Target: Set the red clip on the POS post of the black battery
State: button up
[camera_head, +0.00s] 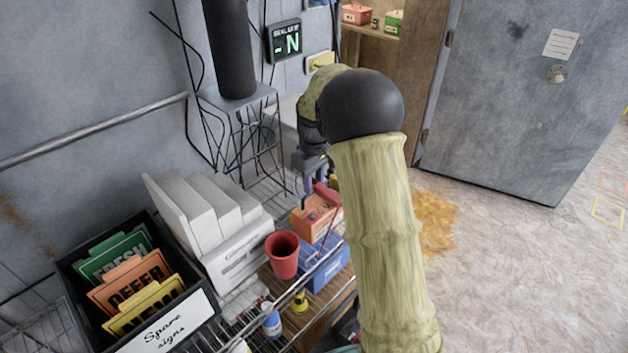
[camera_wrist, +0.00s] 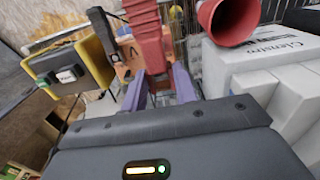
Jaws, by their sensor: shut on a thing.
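My gripper (camera_head: 316,178) hangs over the wire shelf, partly hidden by my arm. In the wrist view its purple fingers (camera_wrist: 161,90) are shut on the red clip (camera_wrist: 147,28), a ribbed red piece reaching up and away from them. The clip also shows in the camera_head view (camera_head: 326,193), just over an orange box (camera_head: 314,217). The orange box shows behind the clip in the wrist view too (camera_wrist: 124,62). I cannot tell whether clip and box touch. I cannot make out a black battery or a POS mark; my arm and the clip hide part of that area.
A red cup (camera_head: 283,256) and a blue box (camera_head: 325,268) stand close to the orange box. White boxes (camera_head: 220,225) and a black crate of signs (camera_head: 190,330) fill the shelf's left. A yellow and grey device (camera_wrist: 68,74) is near my gripper's left. Open floor lies right.

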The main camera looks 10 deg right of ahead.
jog(key=shift+r+p, duration=0.7)
jog(key=shift+r, duration=0.25)
